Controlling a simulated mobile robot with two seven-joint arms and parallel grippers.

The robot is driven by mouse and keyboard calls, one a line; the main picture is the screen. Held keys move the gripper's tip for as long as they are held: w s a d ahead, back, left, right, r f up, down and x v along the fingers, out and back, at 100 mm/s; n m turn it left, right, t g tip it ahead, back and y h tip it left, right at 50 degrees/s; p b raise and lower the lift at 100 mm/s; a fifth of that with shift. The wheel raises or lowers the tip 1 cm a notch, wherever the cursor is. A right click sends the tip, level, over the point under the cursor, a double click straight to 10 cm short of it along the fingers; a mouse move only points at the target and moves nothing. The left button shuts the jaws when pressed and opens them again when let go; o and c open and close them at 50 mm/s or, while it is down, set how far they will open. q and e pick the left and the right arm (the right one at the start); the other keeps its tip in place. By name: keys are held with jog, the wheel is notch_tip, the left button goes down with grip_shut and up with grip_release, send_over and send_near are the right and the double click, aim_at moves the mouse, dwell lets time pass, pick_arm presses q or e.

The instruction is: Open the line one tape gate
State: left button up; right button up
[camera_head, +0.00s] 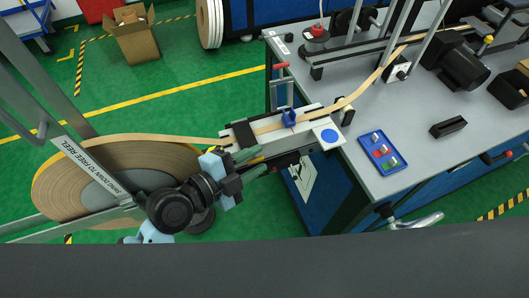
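A pale tape (185,139) runs from the large reel (75,182) into a grey-white guide unit (312,133) at the left edge of the workbench. A small blue block (289,117) sits over the tape on this unit, which also carries a blue round mark. I cannot tell for certain which part is the gate. My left gripper (258,162) is at the unit's lower left end, just below the tape. Its two dark fingers are apart, with nothing visible between them. Whether they touch the unit is unclear. My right gripper does not show.
A red-handled lever (282,66) stands at the bench's left edge. A blue tray (382,153) with small coloured items and a black block (448,127) lie on the grey bench (405,110). A cardboard box (134,38) stands on the green floor behind.

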aim_at(264, 156)
pick_arm(q)
jog(key=shift+x, duration=1.7)
jog(key=shift+c, duration=0.4)
jog(key=c, duration=0.5)
jog(key=shift+s+f, duration=0.1)
jog(key=shift+f, duration=0.05)
grip_shut()
